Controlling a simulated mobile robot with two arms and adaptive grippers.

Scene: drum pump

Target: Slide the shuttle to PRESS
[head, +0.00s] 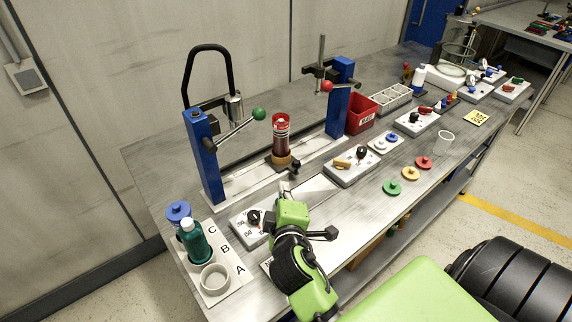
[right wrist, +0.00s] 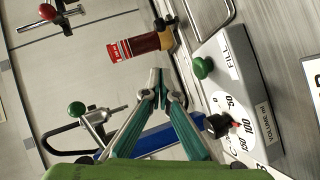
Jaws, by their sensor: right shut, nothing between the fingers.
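The shuttle's tan-brown round base (head: 281,160) carries an upright red can with a pale label (head: 281,137). It sits on the pale rail (head: 238,184) between two blue posts, nearer the right post (head: 340,98) than the left post (head: 205,155). A dark knob (head: 295,168) sticks out at its front right. My right gripper (head: 284,188) is shut and empty, in front of the shuttle and slightly left. In the right wrist view the closed fingertips (right wrist: 163,92) point toward the can (right wrist: 138,46); whether they touch the shuttle is unclear. My left gripper is not in view.
A control box labelled FILL (right wrist: 230,85) with a dial stands near my right gripper. Another control box (head: 352,168) lies to the right. Bottles stand in a lettered rack front left.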

